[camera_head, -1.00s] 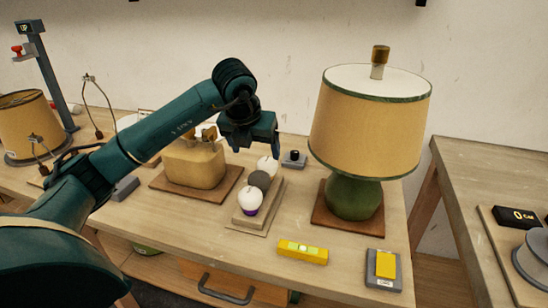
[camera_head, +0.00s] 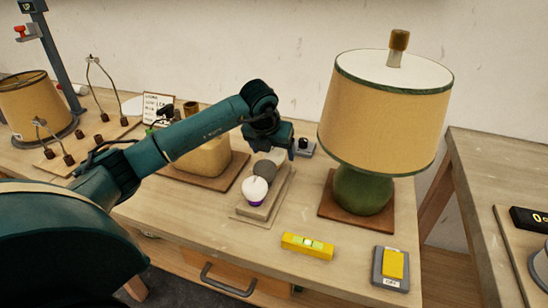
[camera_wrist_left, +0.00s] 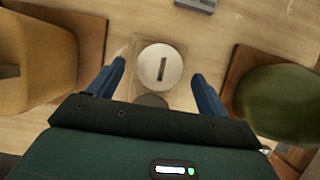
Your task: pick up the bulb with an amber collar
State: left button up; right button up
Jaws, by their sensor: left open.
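My left gripper (camera_head: 281,152) is open and points down over the far end of a small wooden rack (camera_head: 246,212). In the left wrist view a round white bulb (camera_wrist_left: 160,68) sits between the two open fingers (camera_wrist_left: 158,78), apart from both. Its collar cannot be seen, and my gripper hides this bulb in the head view. A dark grey round bulb (camera_head: 264,169) stands in the middle of the rack. A white bulb with a purple collar (camera_head: 255,189) stands at the near end. No amber collar shows.
A green lamp (camera_head: 364,190) with a tan shade stands right of the rack. A yellowish lamp base (camera_head: 205,157) stands left. A small dark device (camera_head: 305,147) lies behind the rack. A yellow level (camera_head: 307,246) and a grey-yellow block (camera_head: 391,267) lie in front.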

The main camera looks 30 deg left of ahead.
pick_arm(q)
jog(key=x, duration=0.3)
jog(key=shift+w+f, duration=0.1)
jog(key=shift+f, duration=0.05)
jog(key=shift+a, duration=0.1)
jog(key=c, duration=1.1)
